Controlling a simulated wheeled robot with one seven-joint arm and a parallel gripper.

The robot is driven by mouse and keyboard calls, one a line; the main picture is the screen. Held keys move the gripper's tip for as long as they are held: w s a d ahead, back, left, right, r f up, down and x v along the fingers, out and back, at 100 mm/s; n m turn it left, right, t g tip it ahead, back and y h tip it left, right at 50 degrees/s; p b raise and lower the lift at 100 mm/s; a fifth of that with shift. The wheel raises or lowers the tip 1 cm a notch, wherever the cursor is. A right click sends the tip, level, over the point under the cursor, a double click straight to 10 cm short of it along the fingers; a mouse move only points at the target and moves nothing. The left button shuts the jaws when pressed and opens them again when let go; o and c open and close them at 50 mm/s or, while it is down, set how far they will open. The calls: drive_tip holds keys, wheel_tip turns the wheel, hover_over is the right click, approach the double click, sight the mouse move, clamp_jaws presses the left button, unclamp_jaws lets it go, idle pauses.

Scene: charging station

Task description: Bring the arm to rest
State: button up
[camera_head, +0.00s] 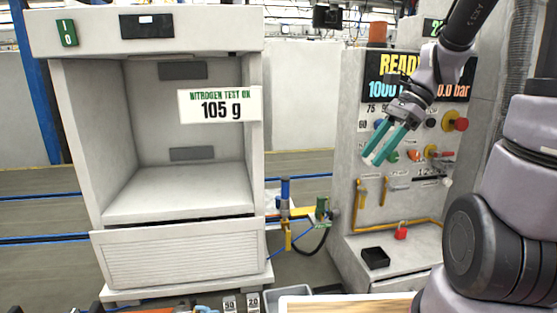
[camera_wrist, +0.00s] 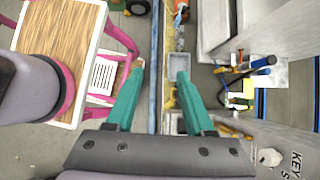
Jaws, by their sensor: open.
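My gripper (camera_head: 376,158) has two teal fingers and hangs in the air in front of the control panel (camera_head: 372,140) at the right of the head view. Its fingers point down and to the left. In the wrist view my gripper (camera_wrist: 160,68) shows its two fingers spread apart, with nothing held between them. The grey arm links behind it reach in from the upper right of the head view and cover part of the panel's display. I cannot tell whether the fingers touch the panel.
A white cabinet (camera_head: 78,150) with an open bay stands at the left. A wooden-topped table (camera_wrist: 90,22) with a pink frame is beside my arm. A black tray (camera_head: 375,257) and a red item (camera_head: 401,232) sit on the panel's ledge. Hoses and valves (camera_head: 286,215) stand between cabinet and panel.

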drive_tip(key=s+d+r+n+t+h, duration=0.3)
drive_tip(key=r+n+t, duration=0.5)
drive_tip(key=r+n, duration=0.3)
drive_tip(key=shift+s+n+h, duration=0.6)
drive_tip(key=shift+s+h, duration=0.3)
drive_tip(key=shift+s, duration=0.2)
